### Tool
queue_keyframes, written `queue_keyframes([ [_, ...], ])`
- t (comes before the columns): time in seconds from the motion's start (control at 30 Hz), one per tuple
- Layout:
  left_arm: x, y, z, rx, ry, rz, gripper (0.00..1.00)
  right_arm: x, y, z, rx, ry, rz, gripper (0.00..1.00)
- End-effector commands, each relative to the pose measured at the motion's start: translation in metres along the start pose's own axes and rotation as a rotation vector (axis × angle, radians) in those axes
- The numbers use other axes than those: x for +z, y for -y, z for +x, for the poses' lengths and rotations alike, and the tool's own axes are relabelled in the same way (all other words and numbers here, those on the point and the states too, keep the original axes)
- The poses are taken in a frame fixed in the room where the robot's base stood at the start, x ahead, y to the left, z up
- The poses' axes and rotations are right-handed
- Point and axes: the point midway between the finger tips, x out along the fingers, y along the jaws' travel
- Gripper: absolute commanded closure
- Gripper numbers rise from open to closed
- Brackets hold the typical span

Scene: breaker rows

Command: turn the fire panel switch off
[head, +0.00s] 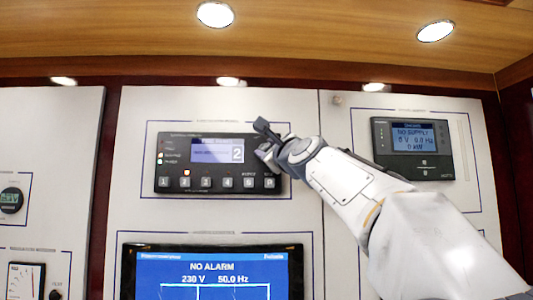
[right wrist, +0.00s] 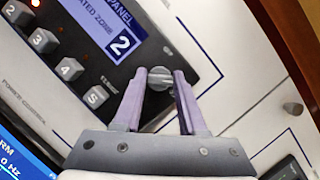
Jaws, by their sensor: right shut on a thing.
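The fire panel (head: 172,140) is a dark unit with a lit screen showing a large 2 and a row of numbered grey buttons. It also shows tilted in the right wrist view (right wrist: 118,78). Its switch is a small round grey knob (right wrist: 158,80) with a raised ridge, at the panel's right side. My right gripper (head: 265,138) is at the panel's right edge and hides the knob in the head view. In the right wrist view its two fingers (right wrist: 160,75) are shut on the knob, one on each side. My left gripper is not in view.
A blue screen reading NO ALARM (head: 212,270) is below the fire panel. A dark meter reading NO SUPPLY (head: 412,165) is at the right. Gauges (head: 11,200) are on the left cabinet. A small knob (right wrist: 293,107) protrudes from the white face right of my gripper.

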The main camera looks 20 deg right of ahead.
Motion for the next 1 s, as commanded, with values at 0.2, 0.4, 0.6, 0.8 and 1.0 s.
queue_keyframes([
  [0.2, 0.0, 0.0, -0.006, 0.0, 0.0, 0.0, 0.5, 0.001, 0.003, 0.001, 0.078, 0.0, -0.193, 1.0],
  [0.4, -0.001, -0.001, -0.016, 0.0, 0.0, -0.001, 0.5, 0.003, 0.004, 0.001, 0.15, 0.0, -0.366, 1.0],
  [0.6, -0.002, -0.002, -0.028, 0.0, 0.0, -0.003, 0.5, 0.003, 0.004, 0.001, 0.216, 0.0, -0.522, 1.0],
  [0.8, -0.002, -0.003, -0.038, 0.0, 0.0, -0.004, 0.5, 0.003, 0.004, 0.001, 0.265, 0.001, -0.641, 1.0],
  [1.0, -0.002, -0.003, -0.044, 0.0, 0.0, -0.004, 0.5, 0.003, 0.003, 0.001, 0.297, 0.001, -0.717, 1.0],
])
